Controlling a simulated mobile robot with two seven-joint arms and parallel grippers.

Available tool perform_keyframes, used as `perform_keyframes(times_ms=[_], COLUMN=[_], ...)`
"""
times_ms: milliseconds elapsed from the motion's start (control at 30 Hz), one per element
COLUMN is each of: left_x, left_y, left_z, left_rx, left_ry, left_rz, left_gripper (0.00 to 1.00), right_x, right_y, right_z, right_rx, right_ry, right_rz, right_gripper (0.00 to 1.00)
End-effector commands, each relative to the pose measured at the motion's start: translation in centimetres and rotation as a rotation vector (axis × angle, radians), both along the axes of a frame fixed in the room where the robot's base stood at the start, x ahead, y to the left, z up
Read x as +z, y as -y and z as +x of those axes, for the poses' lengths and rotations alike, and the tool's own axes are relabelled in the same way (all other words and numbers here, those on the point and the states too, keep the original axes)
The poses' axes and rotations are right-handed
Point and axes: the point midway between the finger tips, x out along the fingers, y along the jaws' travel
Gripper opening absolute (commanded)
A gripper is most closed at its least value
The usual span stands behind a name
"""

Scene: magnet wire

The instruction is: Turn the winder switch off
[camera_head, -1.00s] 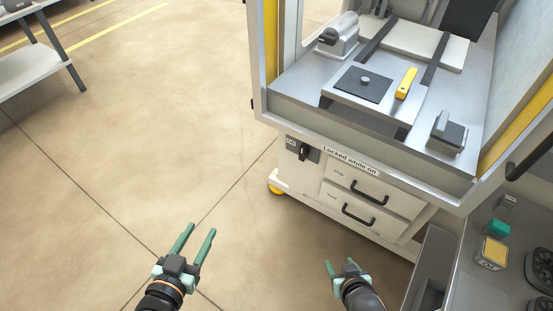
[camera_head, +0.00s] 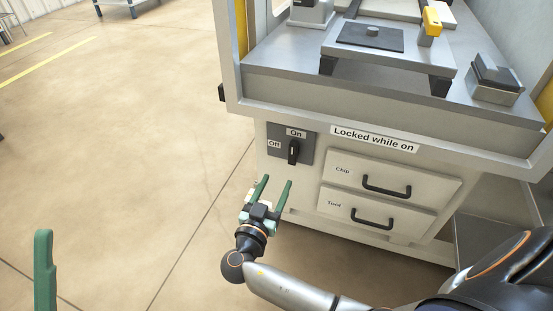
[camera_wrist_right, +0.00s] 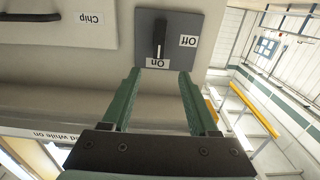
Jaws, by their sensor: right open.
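The winder switch is a black rotary handle (camera_head: 293,152) on a dark grey plate (camera_head: 306,145) at the upper left of the cabinet front. The handle stands upright, in line with the "On" label above it; the "Off" label is to its left. My right gripper (camera_head: 277,182) is open and empty, just below the switch and apart from it. In the right wrist view, which is upside down, the handle (camera_wrist_right: 159,38) lies beyond and between the two open fingers (camera_wrist_right: 159,73). One green finger of my left gripper (camera_head: 45,270) shows at the lower left edge; the rest is out of frame.
The Chip drawer (camera_head: 388,182) and Tool drawer (camera_head: 375,215), with black bar handles, are right of the switch. A "Locked while on" label (camera_head: 375,139) is above them. The machine's ledge (camera_head: 360,118) overhangs the switch. Open floor (camera_head: 130,150) lies to the left.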

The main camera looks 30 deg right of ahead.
Motion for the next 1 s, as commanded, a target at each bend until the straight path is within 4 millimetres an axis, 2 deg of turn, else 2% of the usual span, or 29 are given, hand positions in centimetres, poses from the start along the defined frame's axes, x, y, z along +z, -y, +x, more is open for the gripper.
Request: perform_keyframes(times_ms=[400, 600, 767, 1000], left_x=[-0.9, -1.3, -1.4, -1.4], left_y=[0.1, 0.1, 0.1, 0.1], left_z=[0.1, 0.1, 0.1, 0.1], left_rx=[-0.008, -0.012, -0.014, -0.015], left_ry=[-0.010, -0.015, -0.017, -0.018], left_rz=[-0.006, -0.009, -0.011, -0.013], left_gripper=[0.50, 0.50, 0.50, 0.50], right_x=[0.0, 0.0, 0.0, 0.0], right_y=[5.9, 8.2, 9.1, 9.3], right_z=[5.0, 7.0, 7.7, 7.8], right_rx=[-0.001, 0.001, 0.001, 0.002], right_ry=[-0.002, -0.004, -0.005, -0.006], right_rz=[-0.003, -0.002, -0.002, 0.000], right_gripper=[0.60, 0.60, 0.60, 0.60])
